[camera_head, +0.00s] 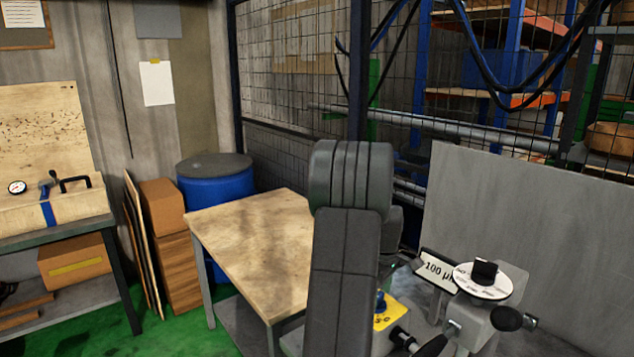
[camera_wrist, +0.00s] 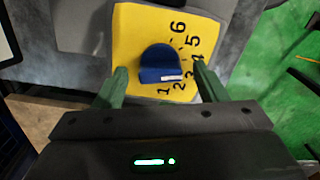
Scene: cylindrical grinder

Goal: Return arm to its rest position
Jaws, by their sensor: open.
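In the wrist view my gripper (camera_wrist: 160,78) is open, with one green finger on each side of a blue knob (camera_wrist: 158,62). The fingers look apart from the knob, with nothing held between them. The knob sits on a yellow dial plate (camera_wrist: 135,35) numbered 1 to 6, its white mark on the side of the low numbers. In the head view my dark arm stands up in the middle and hides my gripper. Part of the yellow plate (camera_head: 390,316) shows just right of the arm.
A wooden table (camera_head: 250,235) stands left of my arm, with a blue barrel (camera_head: 215,185) behind it. At right are a round white dial (camera_head: 482,282), a "100 µ" label (camera_head: 438,270) and a grey panel (camera_head: 530,220). A mesh fence (camera_head: 290,80) runs behind.

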